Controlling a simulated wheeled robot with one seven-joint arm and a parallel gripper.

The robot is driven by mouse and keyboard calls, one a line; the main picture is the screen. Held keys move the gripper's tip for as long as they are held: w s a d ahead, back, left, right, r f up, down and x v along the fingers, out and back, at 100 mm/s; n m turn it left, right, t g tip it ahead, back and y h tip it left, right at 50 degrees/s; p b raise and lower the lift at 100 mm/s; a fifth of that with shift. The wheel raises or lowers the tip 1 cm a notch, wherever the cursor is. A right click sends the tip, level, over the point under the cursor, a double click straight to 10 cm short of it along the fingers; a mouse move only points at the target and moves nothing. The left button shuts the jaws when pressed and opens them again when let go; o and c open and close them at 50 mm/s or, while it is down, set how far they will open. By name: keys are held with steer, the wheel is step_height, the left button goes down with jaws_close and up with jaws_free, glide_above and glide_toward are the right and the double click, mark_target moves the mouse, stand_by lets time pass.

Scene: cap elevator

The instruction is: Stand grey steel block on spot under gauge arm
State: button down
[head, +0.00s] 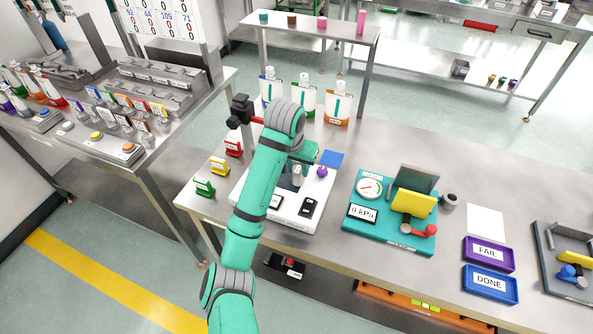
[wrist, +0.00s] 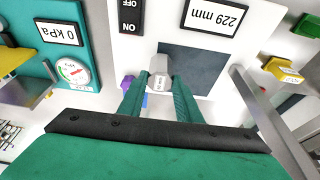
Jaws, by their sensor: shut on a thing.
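The grey steel block (wrist: 160,70) is between the fingertips of my gripper (wrist: 160,88) in the wrist view. My gripper is shut on it. The block is at the near left edge of the dark square plate (wrist: 205,72) on the white gauge base (wrist: 145,47); I cannot tell whether it touches the plate. In the head view the block (head: 297,171) shows beside my arm, above the gauge base (head: 290,220). The gauge display (wrist: 216,17) reads 229 mm. A grey metal bar (wrist: 268,108) runs on the right in the wrist view. I cannot make out the gauge arm's tip.
A purple knob-like piece (head: 322,172) is close right of the block. A teal pressure station (head: 385,237) with a dial and yellow part stands to the right. Red, yellow and green tags (head: 204,187) are on the left. FAIL (head: 488,253) and DONE (head: 490,283) trays lie further right.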

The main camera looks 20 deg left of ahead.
steer(key=shift+d+f, duration=0.1)
steer(key=shift+f, duration=0.65)
steer(key=shift+f, duration=0.15)
steer(key=c, duration=1.3)
jaws_free()
steer(key=v, duration=1.2)
